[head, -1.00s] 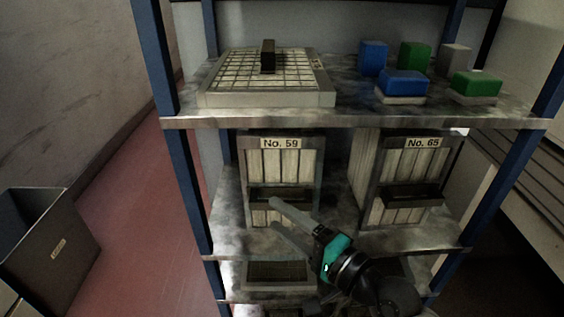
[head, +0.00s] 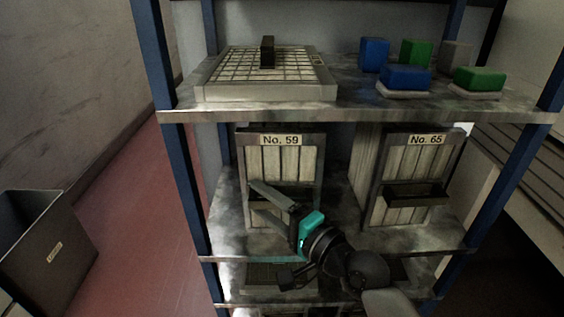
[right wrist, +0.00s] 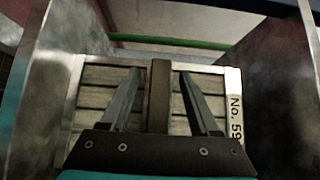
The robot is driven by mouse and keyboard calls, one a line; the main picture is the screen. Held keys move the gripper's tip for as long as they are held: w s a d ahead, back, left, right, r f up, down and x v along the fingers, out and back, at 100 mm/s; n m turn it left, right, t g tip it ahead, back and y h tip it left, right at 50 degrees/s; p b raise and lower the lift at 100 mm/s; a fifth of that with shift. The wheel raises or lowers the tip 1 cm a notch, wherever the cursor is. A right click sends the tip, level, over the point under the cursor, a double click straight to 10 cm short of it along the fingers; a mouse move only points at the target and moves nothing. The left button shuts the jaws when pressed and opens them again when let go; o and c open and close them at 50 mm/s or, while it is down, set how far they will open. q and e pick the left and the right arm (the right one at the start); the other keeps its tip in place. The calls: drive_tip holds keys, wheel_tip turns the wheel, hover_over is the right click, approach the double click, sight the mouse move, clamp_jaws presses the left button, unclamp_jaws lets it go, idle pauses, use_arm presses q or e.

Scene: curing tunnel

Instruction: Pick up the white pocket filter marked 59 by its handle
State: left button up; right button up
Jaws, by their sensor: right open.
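The white pocket filter marked 59 (head: 285,162) stands upright on the middle shelf, with a dark frame, pale pleats and a "No. 59" label at its top. It also shows in the right wrist view (right wrist: 98,99), label at the right. Its dark handle (right wrist: 159,110) crosses the front, partly hidden by my gripper in the head view. My right gripper (head: 255,197) is open in front of the filter. In the right wrist view its two fingers (right wrist: 160,72) lie on either side of the handle, with gaps showing on both sides. My left gripper is not in view.
A similar filter marked 65 (head: 413,178) stands to the right on the same shelf. A flat gridded filter (head: 268,92) and several blue, green and grey blocks (head: 405,78) lie on the shelf above. Blue posts (head: 186,180) flank the rack. A dark bin (head: 40,245) stands left.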

clamp_jaws()
idle(0.4)
idle(0.8)
drive_tip(key=shift+r, duration=0.1)
